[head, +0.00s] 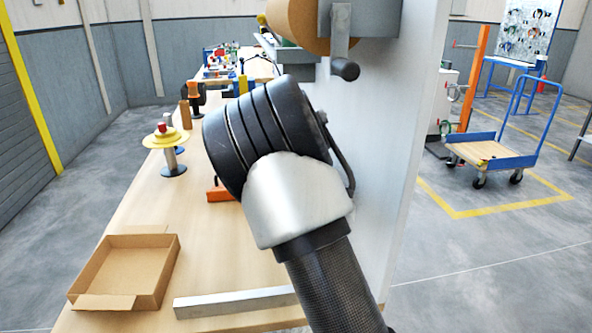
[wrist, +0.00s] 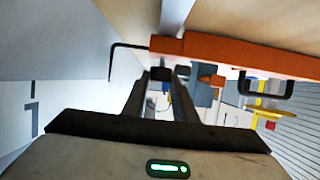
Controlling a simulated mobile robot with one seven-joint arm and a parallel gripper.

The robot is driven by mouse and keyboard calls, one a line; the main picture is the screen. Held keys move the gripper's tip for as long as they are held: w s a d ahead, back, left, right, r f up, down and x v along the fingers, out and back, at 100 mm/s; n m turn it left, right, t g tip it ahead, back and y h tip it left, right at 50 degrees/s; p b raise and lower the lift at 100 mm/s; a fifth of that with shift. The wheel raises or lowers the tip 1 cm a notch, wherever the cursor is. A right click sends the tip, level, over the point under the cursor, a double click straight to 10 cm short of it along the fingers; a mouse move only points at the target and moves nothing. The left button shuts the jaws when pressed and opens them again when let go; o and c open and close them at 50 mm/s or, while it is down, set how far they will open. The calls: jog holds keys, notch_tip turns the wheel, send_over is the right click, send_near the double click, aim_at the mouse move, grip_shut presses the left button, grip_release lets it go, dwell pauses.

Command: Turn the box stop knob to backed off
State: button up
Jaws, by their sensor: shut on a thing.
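In the wrist view my gripper (wrist: 166,76) has its two dark fingers reaching to the orange box stop (wrist: 235,57). The fingertips are shut on a small dark part just under the left end of the orange bar, which I take to be the knob; the fingers hide most of it, so its turn position cannot be read. A thin black bent rod (wrist: 125,45) sticks out from that end. In the head view my arm hides the gripper and the knob; only a bit of the orange stop (head: 217,193) shows on the wooden table (head: 205,240).
An open cardboard box (head: 130,272) and a metal bar (head: 235,302) lie at the table's near end. A yellow-topped spool (head: 168,145) stands farther back. A grey upright panel (head: 385,140) with a crank handle (head: 343,65) rises close on the arm's right.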

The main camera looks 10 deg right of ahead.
jog(key=shift+f, duration=0.1)
jog(key=o, duration=1.1)
jog(key=p+v, duration=0.2)
jog(key=v, duration=1.5)
jog(key=shift+s+p, duration=0.2)
jog(key=shift+p, duration=0.1)
